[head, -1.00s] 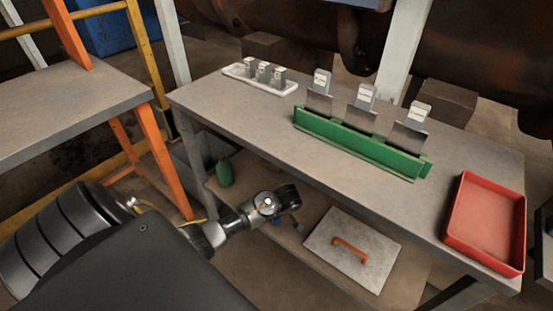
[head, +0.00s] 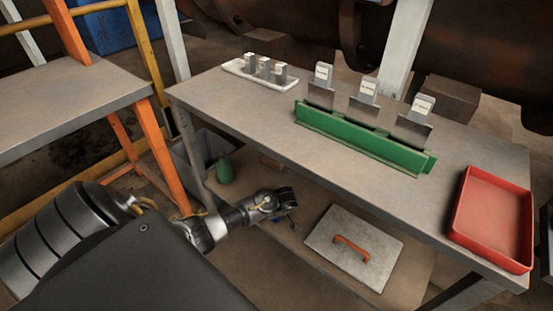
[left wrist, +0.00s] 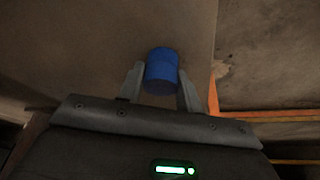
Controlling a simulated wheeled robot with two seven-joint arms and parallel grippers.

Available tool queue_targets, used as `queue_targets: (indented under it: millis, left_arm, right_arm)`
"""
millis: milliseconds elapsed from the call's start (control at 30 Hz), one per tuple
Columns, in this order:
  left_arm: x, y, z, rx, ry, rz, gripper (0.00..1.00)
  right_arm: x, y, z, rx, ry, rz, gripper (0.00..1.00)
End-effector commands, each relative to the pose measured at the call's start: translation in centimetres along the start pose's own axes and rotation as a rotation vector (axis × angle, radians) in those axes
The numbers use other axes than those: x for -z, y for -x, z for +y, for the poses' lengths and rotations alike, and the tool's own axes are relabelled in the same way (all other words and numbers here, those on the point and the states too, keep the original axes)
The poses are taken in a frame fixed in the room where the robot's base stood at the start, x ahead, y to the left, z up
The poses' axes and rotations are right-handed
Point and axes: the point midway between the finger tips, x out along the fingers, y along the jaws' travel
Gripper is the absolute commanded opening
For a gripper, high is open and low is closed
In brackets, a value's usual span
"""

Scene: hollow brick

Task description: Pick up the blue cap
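The blue cap (left wrist: 162,72) is a short blue cylinder in the left wrist view. It sits between the two fingertips of my left gripper (left wrist: 162,82), with a finger against each side and no visible gap. In the head view my left gripper (head: 289,214) is low, over the lower shelf in front of the table. Only a small bit of dark blue shows there, and the wrist hides most of the cap. My right gripper is not in view.
The table (head: 225,110) above holds a white tray (head: 238,67), a green rack (head: 360,140) and a red tray (head: 457,225). On the lower shelf are a green object (head: 225,172) and a grey lid (head: 375,262) with an orange handle. An orange-legged bench (head: 60,115) stands left.

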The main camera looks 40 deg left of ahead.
Motion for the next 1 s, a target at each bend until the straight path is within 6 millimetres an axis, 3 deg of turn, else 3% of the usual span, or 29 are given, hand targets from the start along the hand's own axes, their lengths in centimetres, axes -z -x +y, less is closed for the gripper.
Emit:
queue_targets:
  millis: [467,1000]
  left_arm:
    - [0.2,0.6,0.0,-0.001,0.000,0.000,0.13]
    - [3.5,8.6,0.1,-0.002,0.001,0.000,0.13]
  right_arm:
    - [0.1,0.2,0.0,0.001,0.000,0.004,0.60]
    - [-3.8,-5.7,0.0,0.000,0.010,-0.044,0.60]
